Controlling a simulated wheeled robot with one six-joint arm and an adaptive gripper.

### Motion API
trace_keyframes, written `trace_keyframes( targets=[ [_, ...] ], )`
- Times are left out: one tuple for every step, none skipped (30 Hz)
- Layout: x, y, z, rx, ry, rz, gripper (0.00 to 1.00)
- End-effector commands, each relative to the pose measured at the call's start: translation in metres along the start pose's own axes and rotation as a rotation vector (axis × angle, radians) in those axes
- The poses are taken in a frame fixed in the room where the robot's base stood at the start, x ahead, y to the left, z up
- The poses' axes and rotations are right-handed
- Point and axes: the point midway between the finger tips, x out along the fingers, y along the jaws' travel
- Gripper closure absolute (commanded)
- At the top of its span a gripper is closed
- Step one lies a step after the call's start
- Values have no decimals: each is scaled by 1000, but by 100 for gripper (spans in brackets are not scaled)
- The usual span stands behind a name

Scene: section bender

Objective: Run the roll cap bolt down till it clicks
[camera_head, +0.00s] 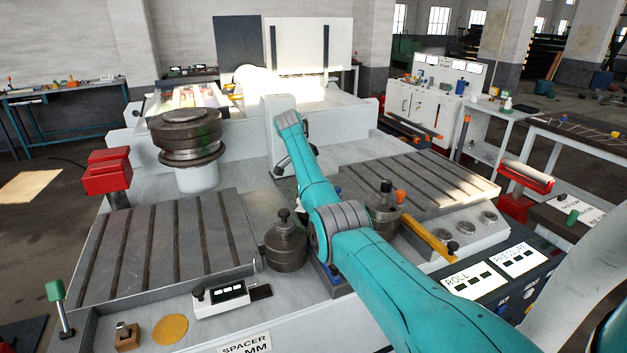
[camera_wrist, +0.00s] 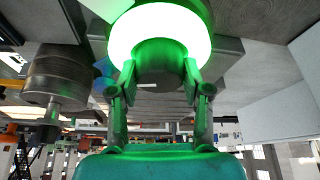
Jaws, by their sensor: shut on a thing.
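In the wrist view my gripper (camera_wrist: 160,82) has a finger on each side of a dark round part (camera_wrist: 158,52) and is shut on it. A bright green glowing ring (camera_wrist: 160,28) surrounds this part and tints the fingers green. I cannot tell whether the part is the roll cap bolt itself or a tool on it. My gripper does not show in the head view, where my arm's far end stands near the machine's middle column (camera_head: 279,104). Rolls with knobbed tops stand at the front (camera_head: 287,245) and right (camera_head: 384,212).
A large stacked roll (camera_head: 187,135) stands at the back left. Slotted plates lie left (camera_head: 160,245) and right (camera_head: 420,182). A yellow bar (camera_head: 428,238) lies near the right roll. A panel marked ROLL (camera_head: 468,281) is at the right front. A grey cylinder (camera_wrist: 58,75) is beside my gripper.

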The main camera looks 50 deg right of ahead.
Motion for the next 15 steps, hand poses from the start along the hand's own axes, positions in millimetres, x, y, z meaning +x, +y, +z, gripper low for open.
trace_keyframes(
  targets=[
    [0,0,0,19,-1,10,87],
    [0,0,0,29,-1,14,87],
    [0,0,0,44,-1,19,87],
    [0,0,0,52,-2,23,87],
    [0,0,0,60,-2,26,87],
    [0,0,0,70,-2,30,87],
    [0,0,1,75,-2,33,87],
    [1,0,1,80,-2,35,87],
    [0,0,1,86,-2,37,87],
    [0,0,1,89,-2,38,87],
    [0,0,1,92,-2,39,87],
    [0,0,1,95,-2,40,87],
    [0,0,1,96,-2,41,87],
    [0,0,1,97,-2,41,87],
    [0,0,1,97,-2,41,87]
  ],
)
